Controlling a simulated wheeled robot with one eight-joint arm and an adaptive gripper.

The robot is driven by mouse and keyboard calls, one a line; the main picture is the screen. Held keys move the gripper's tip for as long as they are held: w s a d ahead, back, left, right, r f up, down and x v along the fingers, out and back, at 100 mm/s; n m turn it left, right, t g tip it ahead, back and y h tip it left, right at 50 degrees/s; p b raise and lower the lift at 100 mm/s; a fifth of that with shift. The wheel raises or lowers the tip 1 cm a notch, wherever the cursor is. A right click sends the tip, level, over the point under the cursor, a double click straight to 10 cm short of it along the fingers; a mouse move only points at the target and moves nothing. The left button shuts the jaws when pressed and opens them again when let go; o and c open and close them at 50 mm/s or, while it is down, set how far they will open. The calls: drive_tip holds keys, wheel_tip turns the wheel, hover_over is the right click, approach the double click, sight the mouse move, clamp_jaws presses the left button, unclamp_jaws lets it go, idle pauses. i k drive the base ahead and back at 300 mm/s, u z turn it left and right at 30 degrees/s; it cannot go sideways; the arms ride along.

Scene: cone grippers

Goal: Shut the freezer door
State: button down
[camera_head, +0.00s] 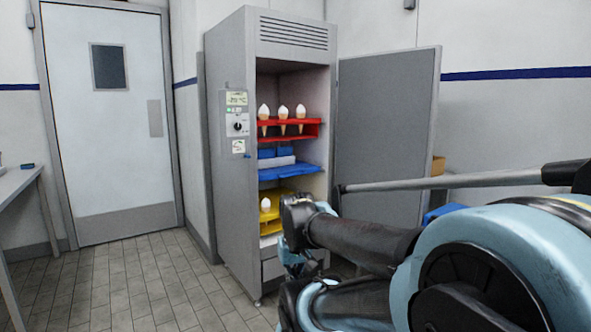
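The tall grey freezer (226,195) stands in the middle of the head view. Its door (387,120) is swung wide open to the right, with its flat grey face towards me. Inside, a red rack (290,130) holds several ice cream cones, a blue shelf (290,172) holds blue and white packs, and a yellow rack (270,225) holds a cone. My gripper (298,262) is low, in front of the freezer's lower right part. My arm partly hides it, so its fingers are not clear. My arm also covers the lower part of the door.
A white door (108,120) with a small window is at the left. A table (22,180) edge shows at the far left. The tiled floor (140,285) left of the freezer is clear. A blue object (445,212) and a brown box (438,165) are behind the freezer door at right.

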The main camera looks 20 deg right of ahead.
sight(387, 102)
drive_tip(key=z, duration=0.3)
drive_tip(key=k, duration=1.45)
drive_tip(key=z, duration=0.8)
drive_tip(key=i, duration=1.1)
drive_tip(key=z, duration=0.05)
